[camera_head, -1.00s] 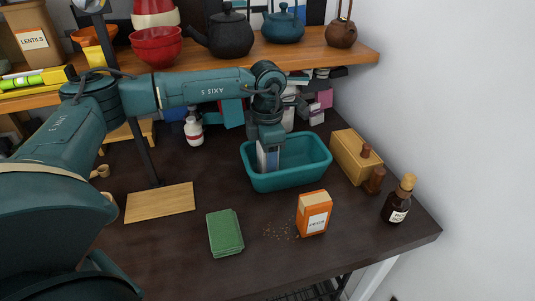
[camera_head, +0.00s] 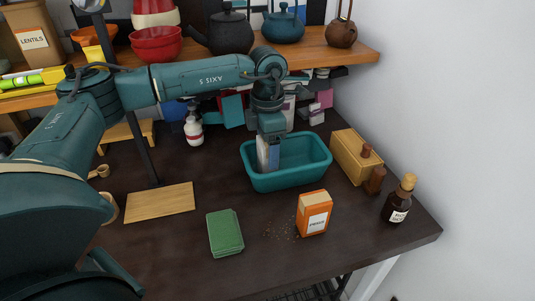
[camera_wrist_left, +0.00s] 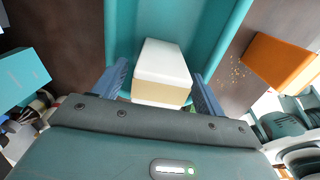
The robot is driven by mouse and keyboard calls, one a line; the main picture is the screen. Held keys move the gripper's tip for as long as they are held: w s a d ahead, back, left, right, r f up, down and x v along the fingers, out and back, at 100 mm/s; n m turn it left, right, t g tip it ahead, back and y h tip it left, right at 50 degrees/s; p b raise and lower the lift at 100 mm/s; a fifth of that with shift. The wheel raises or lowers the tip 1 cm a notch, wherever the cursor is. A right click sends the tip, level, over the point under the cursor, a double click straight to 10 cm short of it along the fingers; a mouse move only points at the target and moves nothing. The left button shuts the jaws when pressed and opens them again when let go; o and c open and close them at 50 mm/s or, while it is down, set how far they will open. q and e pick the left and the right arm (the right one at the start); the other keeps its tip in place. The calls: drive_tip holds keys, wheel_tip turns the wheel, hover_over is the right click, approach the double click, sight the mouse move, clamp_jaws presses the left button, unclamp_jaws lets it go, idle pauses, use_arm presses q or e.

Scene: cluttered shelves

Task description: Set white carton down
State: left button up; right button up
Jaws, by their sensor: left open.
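The white carton (camera_wrist_left: 162,62) stands inside the teal basin, near its left end. In the head view the carton (camera_head: 268,153) shows only partly, below my left gripper (camera_head: 269,142). In the left wrist view my left gripper (camera_wrist_left: 160,88) is open, with one blue finger on each side of the carton's near end. The carton's lower part is hidden by the basin's front wall in the head view. The teal basin (camera_head: 290,180) sits on the dark table. My right gripper is not in view.
A wooden box (camera_head: 350,158) and a dark bottle (camera_head: 398,200) stand to the right. A wooden board (camera_head: 160,203) lies left. A shelf (camera_head: 335,57) runs behind.

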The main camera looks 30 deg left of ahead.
use_arm(q)
wheel_tip(320, 180, up, 9)
drive_tip(key=shift+r, duration=0.2)
idle(0.6)
